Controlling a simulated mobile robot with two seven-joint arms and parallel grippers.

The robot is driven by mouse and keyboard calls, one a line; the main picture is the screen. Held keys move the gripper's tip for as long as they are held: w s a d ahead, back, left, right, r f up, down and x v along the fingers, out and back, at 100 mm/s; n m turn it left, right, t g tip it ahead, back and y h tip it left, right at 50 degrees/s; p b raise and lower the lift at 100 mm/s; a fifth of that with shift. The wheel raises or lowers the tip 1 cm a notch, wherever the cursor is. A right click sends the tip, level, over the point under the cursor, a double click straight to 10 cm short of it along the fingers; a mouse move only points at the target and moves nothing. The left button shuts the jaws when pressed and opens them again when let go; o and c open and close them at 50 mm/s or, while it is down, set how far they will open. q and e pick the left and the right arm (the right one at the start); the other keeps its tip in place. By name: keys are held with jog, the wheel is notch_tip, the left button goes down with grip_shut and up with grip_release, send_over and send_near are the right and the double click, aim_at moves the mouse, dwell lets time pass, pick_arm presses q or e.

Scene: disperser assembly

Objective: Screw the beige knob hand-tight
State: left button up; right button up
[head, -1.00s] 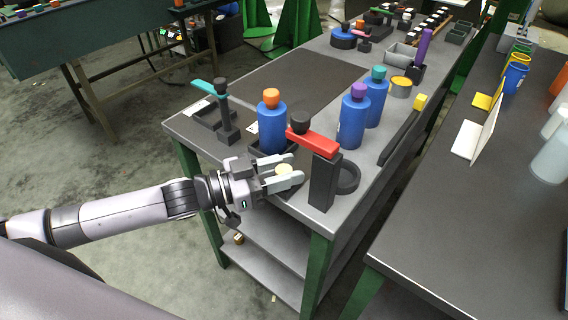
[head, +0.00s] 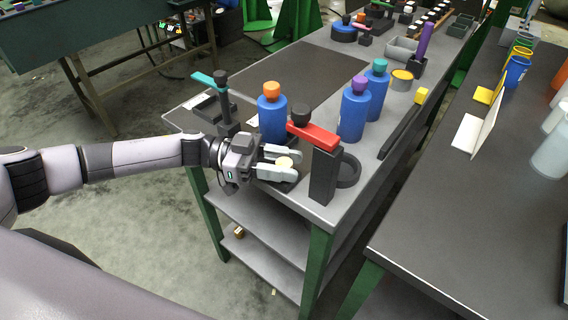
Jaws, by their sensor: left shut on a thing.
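The beige knob (head: 284,162) shows as a pale round cap between the fingers of my left gripper (head: 281,162), at the near end of the grey workbench. The left gripper is shut on the knob, its fingers pointing right. What lies under the knob is mostly hidden by the fingers; a dark holder (head: 277,176) shows just below. My right gripper is not in view.
A black stand with a red arm (head: 314,136) is close to the right of the gripper. Blue bottles with orange (head: 272,112), purple (head: 353,112) and teal (head: 376,88) caps stand behind. A teal-armed stand (head: 223,100) is behind left. A dark mat (head: 308,75) is clear.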

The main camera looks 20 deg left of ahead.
pick_arm(q)
jog(key=shift+d+r+g, duration=0.1)
jog(key=shift+g, duration=0.2)
jog(key=o, duration=1)
jog(key=shift+c, duration=0.2)
jog(key=shift+a, duration=0.2)
jog(key=a+b, duration=0.1)
jog(key=a, duration=0.5)
jog(key=shift+s, duration=0.15)
jog(key=shift+a, duration=0.35)
